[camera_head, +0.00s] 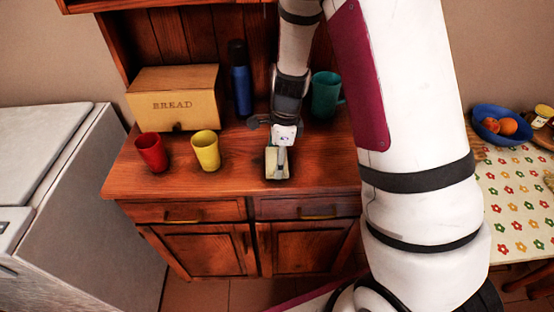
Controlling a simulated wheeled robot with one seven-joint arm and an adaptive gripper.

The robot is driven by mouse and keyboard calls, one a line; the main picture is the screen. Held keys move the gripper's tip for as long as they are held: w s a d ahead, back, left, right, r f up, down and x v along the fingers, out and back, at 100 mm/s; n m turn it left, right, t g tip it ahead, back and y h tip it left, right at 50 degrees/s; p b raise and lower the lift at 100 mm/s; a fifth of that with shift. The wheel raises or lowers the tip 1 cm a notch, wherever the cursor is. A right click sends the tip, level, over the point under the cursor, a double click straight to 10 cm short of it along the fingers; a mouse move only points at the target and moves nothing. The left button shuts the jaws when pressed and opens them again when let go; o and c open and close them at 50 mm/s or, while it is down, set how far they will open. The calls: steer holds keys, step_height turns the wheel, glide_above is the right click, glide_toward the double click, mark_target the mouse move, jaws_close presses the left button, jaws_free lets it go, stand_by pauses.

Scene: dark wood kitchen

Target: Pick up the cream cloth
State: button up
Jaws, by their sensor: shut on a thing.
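The cream cloth (272,170) is a small pale piece at the front middle of the wooden cabinet top (235,188). My gripper (279,158) reaches down from above and is shut on the cloth. The gripper and its wrist hide part of the cloth. I cannot tell whether the cloth touches the wood or hangs just above it.
A red cup (151,153) and a yellow cup (206,151) stand left of my gripper. Behind are a bread box (174,98), a blue bottle (241,85) and a teal mug (326,95). A fruit bowl (483,112) sits on the table at right.

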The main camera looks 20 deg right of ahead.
mark_target(275, 158)
steer(key=shift+r, duration=0.1)
step_height(275, 158, up, 4)
steer(key=shift+f, duration=0.25)
steer(key=s+d+r+p, duration=0.1)
steer(key=s+p, duration=0.1)
steer(key=s, duration=1.4)
steer(key=shift+r, duration=0.15)
steer(key=shift+w+d, duration=0.1)
steer(key=shift+d, duration=0.05)
steer(key=shift+c, duration=0.5)
